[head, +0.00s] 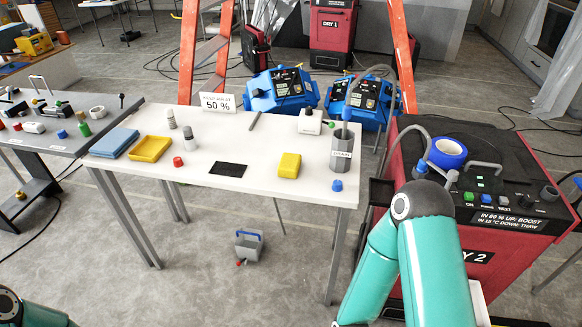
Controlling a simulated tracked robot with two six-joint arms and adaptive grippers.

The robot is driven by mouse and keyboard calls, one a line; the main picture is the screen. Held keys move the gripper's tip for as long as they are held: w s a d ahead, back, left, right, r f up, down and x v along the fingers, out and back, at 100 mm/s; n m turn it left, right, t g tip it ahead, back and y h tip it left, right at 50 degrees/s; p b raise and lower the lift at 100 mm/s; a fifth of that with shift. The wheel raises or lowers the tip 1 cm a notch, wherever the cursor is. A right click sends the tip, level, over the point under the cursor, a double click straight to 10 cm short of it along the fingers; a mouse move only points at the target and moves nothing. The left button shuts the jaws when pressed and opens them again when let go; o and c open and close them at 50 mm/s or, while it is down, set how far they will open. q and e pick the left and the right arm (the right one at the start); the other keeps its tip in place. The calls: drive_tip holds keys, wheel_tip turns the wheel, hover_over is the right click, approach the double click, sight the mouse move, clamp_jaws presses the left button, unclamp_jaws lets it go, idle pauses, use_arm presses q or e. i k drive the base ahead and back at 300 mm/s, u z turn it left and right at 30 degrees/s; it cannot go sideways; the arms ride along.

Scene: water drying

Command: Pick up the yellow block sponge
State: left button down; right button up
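The yellow block sponge (289,166) lies on the white table (270,190), right of the table's middle, between a black mat and a grey cup. Nothing touches it, and its whole top shows. My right arm, teal, rises at the lower right with its elbow beside the red machine, to the right of the table. My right gripper does not show. Only a small part of my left arm shows in the bottom left corner, and its gripper is out of view.
Near the sponge are a black mat (228,170), a grey cup (343,152), a blue cap (337,185) and a white bottle (310,122). A yellow tray (134,152) and blue cloth (114,143) lie at left. A red machine (483,232) stands right.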

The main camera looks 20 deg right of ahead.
sight(289, 166)
drive_tip(key=z, duration=0.05)
drive_tip(key=i, duration=0.9)
drive_tip(key=u, duration=0.1)
